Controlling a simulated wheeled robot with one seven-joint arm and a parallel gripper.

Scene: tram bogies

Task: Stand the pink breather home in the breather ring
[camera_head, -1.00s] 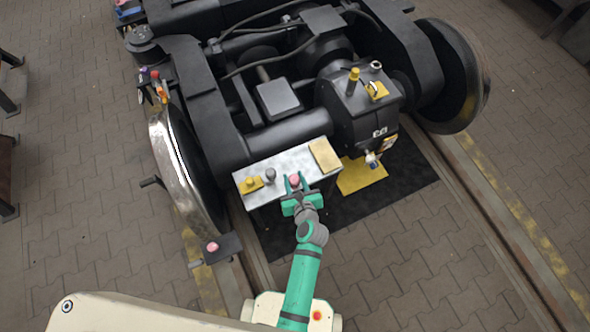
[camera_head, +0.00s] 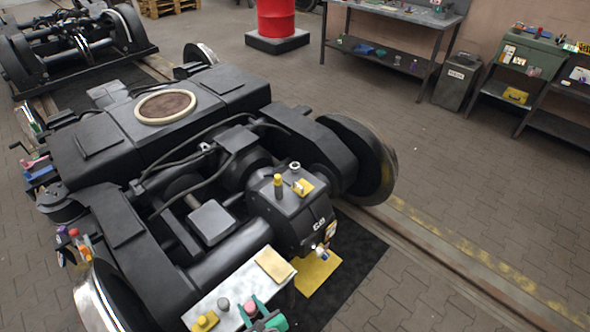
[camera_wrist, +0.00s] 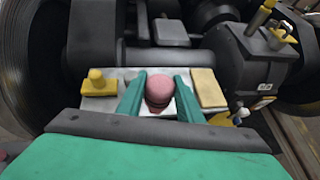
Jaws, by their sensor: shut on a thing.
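The pink breather (camera_head: 250,305) is between the green fingers of my gripper (camera_head: 251,308) at the metal shelf (camera_head: 226,290) on the near end of the bogie. In the wrist view the pink breather (camera_wrist: 159,90) sits upright between both fingertips (camera_wrist: 160,95), which are shut on it. I cannot tell whether its foot touches the shelf. A small ring-shaped fitting (camera_head: 295,166), perhaps the breather ring, stands on top of the black gearbox (camera_head: 300,215), apart from my gripper.
A grey knob (camera_head: 223,304) and a yellow knob on a yellow plate (camera_head: 205,320) are left of the breather. A tan pad (camera_head: 274,265) lies right. A yellow-topped post (camera_head: 278,186) and yellow plate (camera_head: 303,187) stand near the ring. Benches (camera_head: 400,20) are far behind.

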